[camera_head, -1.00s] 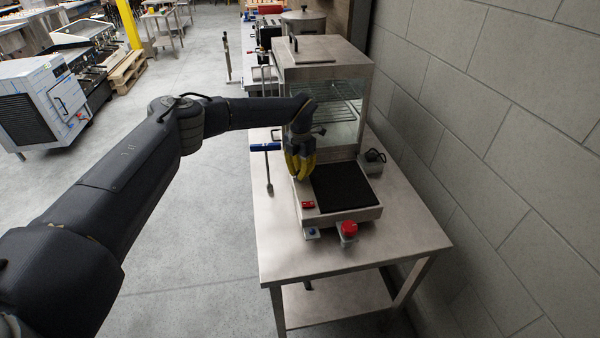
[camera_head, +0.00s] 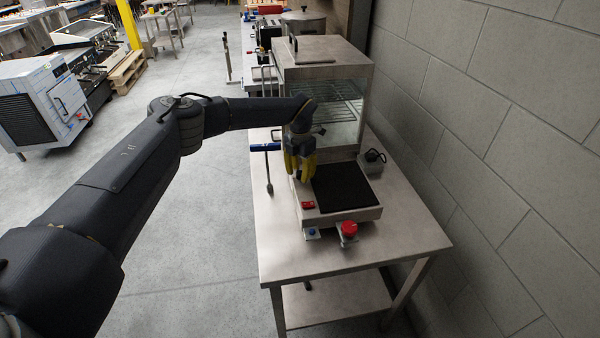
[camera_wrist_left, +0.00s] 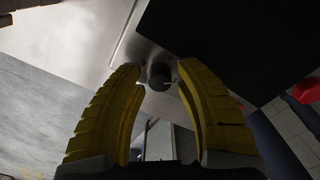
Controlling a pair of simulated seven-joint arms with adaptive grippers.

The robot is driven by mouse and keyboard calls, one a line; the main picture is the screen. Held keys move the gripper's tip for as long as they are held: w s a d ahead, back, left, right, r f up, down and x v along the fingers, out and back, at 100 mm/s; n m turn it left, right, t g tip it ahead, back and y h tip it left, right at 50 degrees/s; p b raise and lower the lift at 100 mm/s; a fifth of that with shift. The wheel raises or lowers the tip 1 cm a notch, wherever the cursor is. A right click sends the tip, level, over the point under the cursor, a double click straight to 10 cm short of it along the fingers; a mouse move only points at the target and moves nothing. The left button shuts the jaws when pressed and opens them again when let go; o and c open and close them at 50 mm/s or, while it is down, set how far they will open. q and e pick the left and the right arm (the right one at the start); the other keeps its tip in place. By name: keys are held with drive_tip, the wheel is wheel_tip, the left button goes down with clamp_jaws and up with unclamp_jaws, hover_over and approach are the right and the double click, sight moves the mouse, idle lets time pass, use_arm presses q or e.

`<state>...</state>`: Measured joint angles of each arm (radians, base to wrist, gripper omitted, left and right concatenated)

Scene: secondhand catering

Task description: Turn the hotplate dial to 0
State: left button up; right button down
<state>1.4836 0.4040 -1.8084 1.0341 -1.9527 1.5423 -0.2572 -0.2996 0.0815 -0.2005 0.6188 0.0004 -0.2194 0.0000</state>
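The hotplate (camera_head: 367,214) is a metal box with a black square top, standing on the steel table. In the left wrist view a small dark round dial (camera_wrist_left: 159,76) with a pale mark shows on its metal face. My left gripper (camera_head: 300,174) has yellow fingers and points down at the hotplate's left side, hiding the dial in the head view. In the left wrist view its fingers (camera_wrist_left: 160,68) are apart, one on each side of the dial, with gaps visible. I cannot tell how far above the dial the tips are. My right gripper is not in view.
A red switch (camera_head: 308,205) sits at the hotplate's front left corner. A glass-sided cabinet (camera_head: 322,75) stands behind. A blue-handled tool (camera_head: 266,148) is at left; a block wall (camera_head: 500,130) at right.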

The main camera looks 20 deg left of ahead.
sight(300, 172)
use_arm(q)
wheel_tip(300, 172, up, 12)
idle(0.6)
